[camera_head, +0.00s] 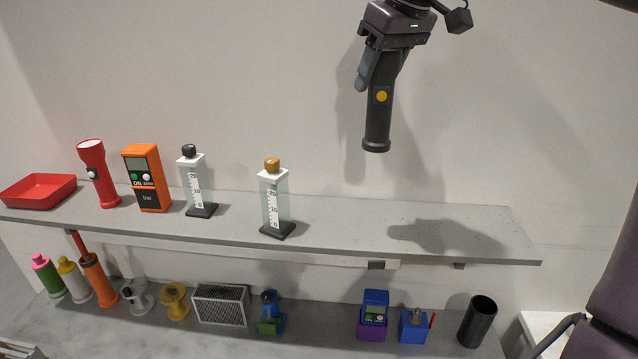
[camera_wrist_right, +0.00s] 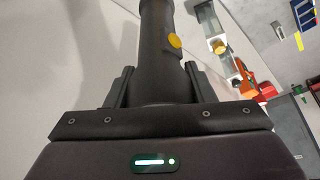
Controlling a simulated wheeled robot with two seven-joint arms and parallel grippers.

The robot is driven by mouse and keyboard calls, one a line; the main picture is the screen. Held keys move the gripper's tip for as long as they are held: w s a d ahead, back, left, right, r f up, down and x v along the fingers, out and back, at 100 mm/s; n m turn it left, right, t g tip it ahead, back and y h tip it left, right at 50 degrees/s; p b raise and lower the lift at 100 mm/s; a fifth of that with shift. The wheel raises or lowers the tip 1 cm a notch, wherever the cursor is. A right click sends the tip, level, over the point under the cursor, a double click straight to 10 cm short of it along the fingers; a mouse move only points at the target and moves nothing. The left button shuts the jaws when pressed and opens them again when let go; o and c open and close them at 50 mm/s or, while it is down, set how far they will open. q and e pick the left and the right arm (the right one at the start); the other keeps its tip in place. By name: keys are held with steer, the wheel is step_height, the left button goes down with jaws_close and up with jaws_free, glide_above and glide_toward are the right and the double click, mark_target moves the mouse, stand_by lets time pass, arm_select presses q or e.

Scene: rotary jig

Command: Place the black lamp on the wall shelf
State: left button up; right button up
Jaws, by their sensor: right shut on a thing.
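The black lamp (camera_head: 378,118) is a dark cylindrical torch with a yellow button, hanging nearly upright with its wider end down. My right gripper (camera_head: 384,58) is shut on its upper part and holds it above the wall shelf (camera_head: 345,222), apart from it. In the right wrist view the lamp (camera_wrist_right: 160,55) sits between the two fingers of the gripper (camera_wrist_right: 155,85). The lamp's shadow falls on the wall and on the bare right part of the shelf. My left gripper is not in view.
On the shelf's left half stand a red tray (camera_head: 38,191), a red torch (camera_head: 98,172), an orange meter (camera_head: 147,178) and two clear bottles (camera_head: 194,181) (camera_head: 274,198). The shelf's right half is clear. Several items stand on the lower surface, including a black cup (camera_head: 477,322).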

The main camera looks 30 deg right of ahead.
mark_target(379, 109)
steer(key=f+b, duration=0.1)
steer(key=s+f, duration=0.1)
steer(key=f, duration=0.1)
steer(key=shift+s+f+b, duration=0.15)
steer(key=shift+f+b, duration=0.15)
steer(key=shift+b, duration=0.1)
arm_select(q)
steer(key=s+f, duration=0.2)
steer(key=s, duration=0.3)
arm_select(e)
steer(key=shift+a+f, duration=0.2)
steer(key=shift+f, duration=0.9)
step_height(379, 109, down, 14)
steer(key=w+p, duration=0.1)
steer(key=p, duration=0.2)
steer(key=shift+d, duration=0.2)
steer(key=o, duration=1.1)
steer(key=shift+w+f, duration=0.1)
steer(key=shift+c, duration=0.2)
arm_select(q)
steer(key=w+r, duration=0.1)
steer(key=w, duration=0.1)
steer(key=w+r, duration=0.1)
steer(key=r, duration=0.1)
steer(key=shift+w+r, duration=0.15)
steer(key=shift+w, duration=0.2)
steer(key=shift+p, duration=0.3)
